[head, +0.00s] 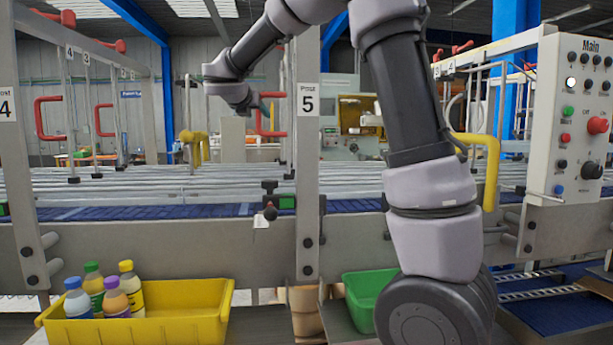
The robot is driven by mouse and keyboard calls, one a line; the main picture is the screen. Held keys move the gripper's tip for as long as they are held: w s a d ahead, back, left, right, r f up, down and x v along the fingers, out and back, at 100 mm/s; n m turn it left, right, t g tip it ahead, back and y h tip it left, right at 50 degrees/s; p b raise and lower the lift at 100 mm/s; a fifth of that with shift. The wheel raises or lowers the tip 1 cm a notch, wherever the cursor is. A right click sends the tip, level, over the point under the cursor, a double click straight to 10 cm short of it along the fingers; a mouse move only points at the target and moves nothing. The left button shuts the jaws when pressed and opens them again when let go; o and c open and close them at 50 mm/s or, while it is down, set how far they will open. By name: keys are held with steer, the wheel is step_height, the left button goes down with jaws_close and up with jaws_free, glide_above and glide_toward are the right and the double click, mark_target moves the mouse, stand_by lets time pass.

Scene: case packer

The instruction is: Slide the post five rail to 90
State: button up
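My gripper (262,105) is raised left of the "5" plate, in front of a red handle, well above the clamp. Its fingers are too small to tell open or shut.
A yellow bin (180,300) with several bottles stands low at left, a green bin (366,290) low behind my arm. The Main control panel (577,120) with a red button is at right. A yellow bent bar (492,165) stands beside my arm. Post 4 (12,150) is far left.

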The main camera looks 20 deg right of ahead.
stand_by(0.5)
steer(key=v, duration=0.7)
stand_by(0.4)
steer(key=shift+s+a, duration=0.1)
